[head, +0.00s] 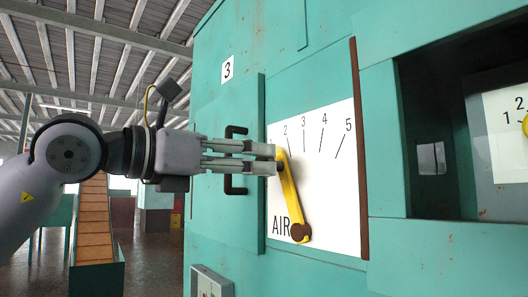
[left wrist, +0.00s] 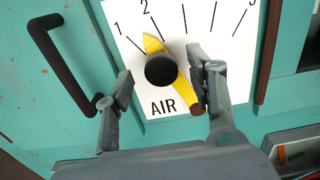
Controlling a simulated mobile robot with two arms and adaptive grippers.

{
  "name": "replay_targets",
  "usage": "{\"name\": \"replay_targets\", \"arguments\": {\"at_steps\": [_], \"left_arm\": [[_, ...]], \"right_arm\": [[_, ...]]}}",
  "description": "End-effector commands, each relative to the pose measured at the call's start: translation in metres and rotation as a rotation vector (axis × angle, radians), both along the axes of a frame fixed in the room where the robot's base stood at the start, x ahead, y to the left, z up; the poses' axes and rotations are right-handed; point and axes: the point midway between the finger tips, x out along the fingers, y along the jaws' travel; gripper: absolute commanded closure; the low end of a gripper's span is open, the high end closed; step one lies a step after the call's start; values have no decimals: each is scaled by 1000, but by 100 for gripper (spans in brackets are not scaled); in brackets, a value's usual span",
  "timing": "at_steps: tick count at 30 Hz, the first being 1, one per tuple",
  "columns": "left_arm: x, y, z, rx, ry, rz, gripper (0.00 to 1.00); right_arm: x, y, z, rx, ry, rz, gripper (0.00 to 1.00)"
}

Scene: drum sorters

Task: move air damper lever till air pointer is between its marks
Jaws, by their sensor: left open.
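The yellow air damper lever (head: 291,196) pivots at its lower end on a white AIR plate (head: 345,210) numbered to 5. Its upper end points near the mark at 2, also in the left wrist view (left wrist: 182,88). A round black knob (left wrist: 161,70) stands out from the lever. My left gripper (head: 275,159) is open at the lever's upper part; in the left wrist view its fingers (left wrist: 160,76) lie either side of the knob, with gaps visible. A numbered dial (head: 507,130) with a yellow part, possibly the air pointer, is cut off at the right edge.
A dark handle (head: 235,183) on the teal panel is just behind my left fingers. A brown vertical strip (head: 359,150) borders the plate on the right. A deep recess (head: 430,120) opens farther right. A small grey box (head: 210,281) is below.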

Motion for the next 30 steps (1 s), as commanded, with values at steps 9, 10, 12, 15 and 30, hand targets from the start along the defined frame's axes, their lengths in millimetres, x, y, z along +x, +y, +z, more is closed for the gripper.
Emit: {"name": "replay_targets", "arguments": {"at_steps": [9,10,12,15,30], "left_arm": [[19,-26,0,0,1,0,49],[20,-27,0,-1,1,0,49],[20,-28,0,-1,1,0,49],[20,-28,-1,-1,1,0,49],[20,-27,0,-1,1,0,77]], "right_arm": [[0,-4,15,-4,0,2,41],[0,-4,15,-4,1,2,41],[0,-4,15,-5,1,3,41],[-1,-4,14,-5,1,3,41],[-1,-4,14,-5,1,3,41]]}}
